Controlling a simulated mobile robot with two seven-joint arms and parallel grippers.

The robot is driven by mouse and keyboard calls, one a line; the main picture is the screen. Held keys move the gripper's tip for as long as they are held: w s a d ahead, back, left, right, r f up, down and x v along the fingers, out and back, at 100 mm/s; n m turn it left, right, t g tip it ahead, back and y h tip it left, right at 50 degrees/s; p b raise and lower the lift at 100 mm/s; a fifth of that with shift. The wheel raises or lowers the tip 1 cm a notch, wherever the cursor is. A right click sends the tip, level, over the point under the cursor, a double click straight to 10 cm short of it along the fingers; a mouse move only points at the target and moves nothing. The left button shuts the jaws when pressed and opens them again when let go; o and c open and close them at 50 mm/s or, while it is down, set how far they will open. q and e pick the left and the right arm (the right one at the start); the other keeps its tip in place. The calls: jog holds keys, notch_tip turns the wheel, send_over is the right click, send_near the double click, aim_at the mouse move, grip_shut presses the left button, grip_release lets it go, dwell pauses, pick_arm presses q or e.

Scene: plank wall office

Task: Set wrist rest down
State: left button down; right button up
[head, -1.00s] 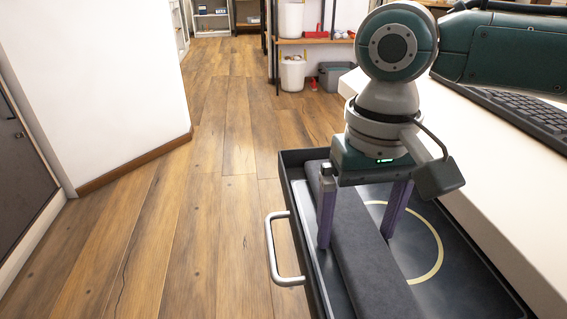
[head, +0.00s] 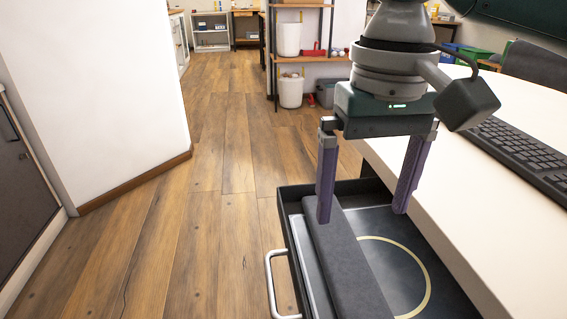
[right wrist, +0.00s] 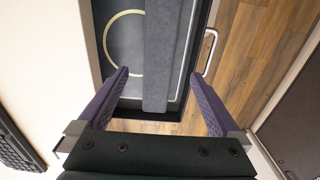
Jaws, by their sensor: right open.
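The wrist rest is a long dark grey padded bar (head: 349,268). It lies lengthwise in the open drawer (head: 297,189), along the handle side, beside a pale yellow ring on the drawer floor. It also shows in the right wrist view (right wrist: 163,60), between the fingers in the picture. My right gripper (head: 362,215) is open and empty above the far part of the drawer, its purple fingers wide apart. The near finger hides a little of the bar's far end in the head view. My left gripper is not in view.
A white desk (head: 470,190) with a black keyboard (head: 520,155) is at the right of the drawer. The drawer's metal handle (head: 270,285) sticks out at the left. Wooden floor (head: 215,230) is clear on the left, and shelves with bins (head: 290,90) stand behind.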

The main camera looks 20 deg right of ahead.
jog(key=s+a+f+n+t+y, duration=0.25)
jog(key=s+a+f+n, duration=0.3)
jog(key=s+a, duration=0.4)
jog(key=s+d, duration=0.2)
jog(key=s+d+f+h, duration=0.1)
jog(key=s+d, duration=0.1)
jog(key=d, duration=0.1)
jog(key=s+d+m+t+h, duration=0.1)
jog(key=s+d, duration=0.1)
jog(key=shift+s+d+f, duration=0.2)
jog(key=shift+s, duration=0.1)
jog(key=shift+s+d, duration=0.15)
jog(key=shift+d, duration=0.1)
